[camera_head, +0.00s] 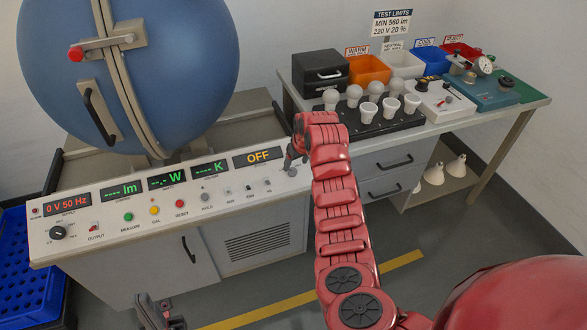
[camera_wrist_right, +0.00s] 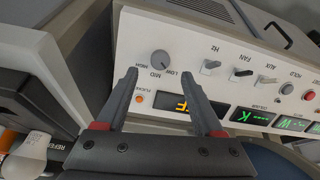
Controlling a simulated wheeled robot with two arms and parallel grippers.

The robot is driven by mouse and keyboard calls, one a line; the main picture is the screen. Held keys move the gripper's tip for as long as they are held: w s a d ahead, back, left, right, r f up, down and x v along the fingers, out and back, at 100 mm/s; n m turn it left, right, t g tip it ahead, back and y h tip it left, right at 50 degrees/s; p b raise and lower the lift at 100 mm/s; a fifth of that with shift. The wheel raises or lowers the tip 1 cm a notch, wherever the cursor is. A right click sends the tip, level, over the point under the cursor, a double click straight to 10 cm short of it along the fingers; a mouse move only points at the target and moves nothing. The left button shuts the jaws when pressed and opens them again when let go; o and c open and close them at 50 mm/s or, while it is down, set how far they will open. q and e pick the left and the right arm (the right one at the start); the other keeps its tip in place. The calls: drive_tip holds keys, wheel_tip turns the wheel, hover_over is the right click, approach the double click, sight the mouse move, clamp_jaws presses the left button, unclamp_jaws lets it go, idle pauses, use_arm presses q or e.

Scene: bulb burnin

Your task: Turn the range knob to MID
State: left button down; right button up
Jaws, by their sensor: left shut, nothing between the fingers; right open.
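The grey range knob (camera_wrist_right: 160,60) sits on the white console panel in the right wrist view, with LOW, MID and HIGH labels around it. Its pointer direction is too small to tell. My right gripper (camera_wrist_right: 160,74) is open, its fingertips pointing at the knob, one to each side in the picture; contact cannot be told. In the head view my right gripper (camera_head: 291,164) is over the right end of the console and hides the knob. My left gripper (camera_head: 162,314) is shut and empty, low in front of the console.
An amber display (camera_head: 257,157) reads OFF. Small toggle switches (camera_wrist_right: 241,73) line the panel near the knob. A blue sphere (camera_head: 130,70) stands behind the console. A black tray (camera_head: 378,127) with several bulbs sits on the bench to the right.

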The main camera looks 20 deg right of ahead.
sight(293, 171)
drive_tip(key=shift+x, duration=2.85)
clamp_jaws()
